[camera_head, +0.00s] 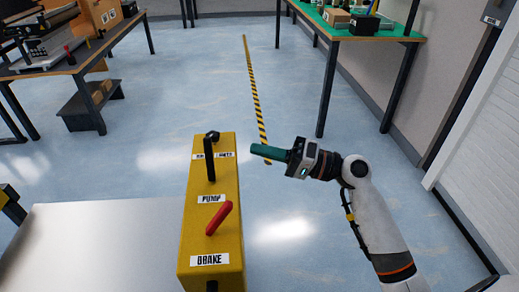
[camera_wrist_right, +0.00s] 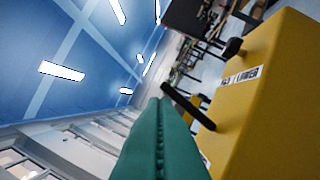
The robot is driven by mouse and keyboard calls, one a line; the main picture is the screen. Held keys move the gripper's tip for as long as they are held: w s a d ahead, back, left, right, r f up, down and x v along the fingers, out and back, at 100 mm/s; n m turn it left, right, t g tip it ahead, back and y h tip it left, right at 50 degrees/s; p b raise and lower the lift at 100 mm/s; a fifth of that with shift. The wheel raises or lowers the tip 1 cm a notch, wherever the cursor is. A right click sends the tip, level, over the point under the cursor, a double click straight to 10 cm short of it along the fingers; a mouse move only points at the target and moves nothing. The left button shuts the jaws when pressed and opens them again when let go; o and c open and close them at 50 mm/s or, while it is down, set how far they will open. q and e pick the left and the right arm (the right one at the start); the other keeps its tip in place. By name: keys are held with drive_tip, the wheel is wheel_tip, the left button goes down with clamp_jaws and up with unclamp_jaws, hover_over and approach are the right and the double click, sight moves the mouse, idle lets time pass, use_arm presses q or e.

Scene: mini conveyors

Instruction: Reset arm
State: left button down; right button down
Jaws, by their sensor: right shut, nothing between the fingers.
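My right gripper (camera_head: 256,151) comes in from the right in the head view, its green fingers shut together and empty. It is to the right of the yellow lever box (camera_head: 228,239), level with its far end and apart from it in the picture. In the right wrist view the closed green fingers (camera_wrist_right: 161,125) show in the lower middle, with the yellow box (camera_wrist_right: 275,110) at the right. The box carries a black lever (camera_head: 209,158) and a red lever (camera_head: 219,218), with labels reading PUMP and BRAKE. My left gripper is not in view.
A grey metal surface (camera_head: 95,245) lies left of the box. A wooden table (camera_head: 85,62) with equipment stands at the far left, and a green-topped table (camera_head: 390,38) at the back right. The blue floor between is clear, with a yellow-black stripe (camera_head: 253,90).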

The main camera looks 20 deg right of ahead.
idle(0.7)
